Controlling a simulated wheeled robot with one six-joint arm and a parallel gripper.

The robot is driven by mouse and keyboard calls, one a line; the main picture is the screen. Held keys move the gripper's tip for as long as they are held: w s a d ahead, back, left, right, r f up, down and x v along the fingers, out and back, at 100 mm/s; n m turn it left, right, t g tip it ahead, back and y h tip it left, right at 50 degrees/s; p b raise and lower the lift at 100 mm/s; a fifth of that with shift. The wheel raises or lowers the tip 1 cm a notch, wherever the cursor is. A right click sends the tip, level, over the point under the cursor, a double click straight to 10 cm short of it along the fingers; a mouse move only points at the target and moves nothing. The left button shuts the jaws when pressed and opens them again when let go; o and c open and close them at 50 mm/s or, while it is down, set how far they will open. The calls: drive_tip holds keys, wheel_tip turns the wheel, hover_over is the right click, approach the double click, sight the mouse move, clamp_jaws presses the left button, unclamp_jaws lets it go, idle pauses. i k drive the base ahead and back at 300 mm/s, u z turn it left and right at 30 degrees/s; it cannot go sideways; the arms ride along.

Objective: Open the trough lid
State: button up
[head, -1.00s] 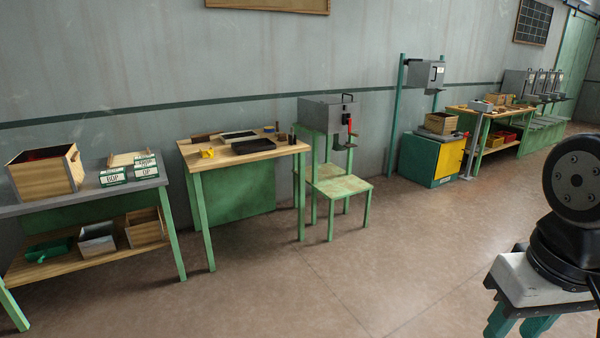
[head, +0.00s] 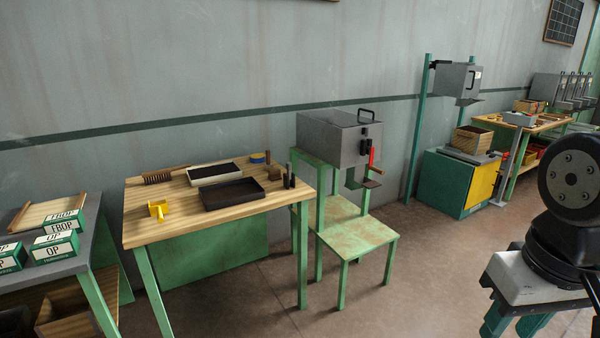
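A grey metal box (head: 335,138) stands on a green stand in the middle of the view, close to the wall. A black handle (head: 366,114) sits on its top, which looks closed. A lever with a red grip (head: 371,157) hangs at its right front, above a small spout. I cannot tell for certain whether this box is the trough of the task. My gripper is not in view; only a link of my arm shows at the right edge, well apart from the box.
A green chair-like step (head: 356,236) stands below the box. A wooden table (head: 150,228) with dark trays (head: 233,192) is to its left. A green and yellow cabinet (head: 440,183) stands to its right. Brown floor (head: 415,270) in front is clear.

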sight(366, 110)
drive_tip(key=i, duration=1.7)
drive_tip(key=z, duration=0.35)
drive_tip(key=i, duration=1.1)
drive_tip(key=u, duration=0.6)
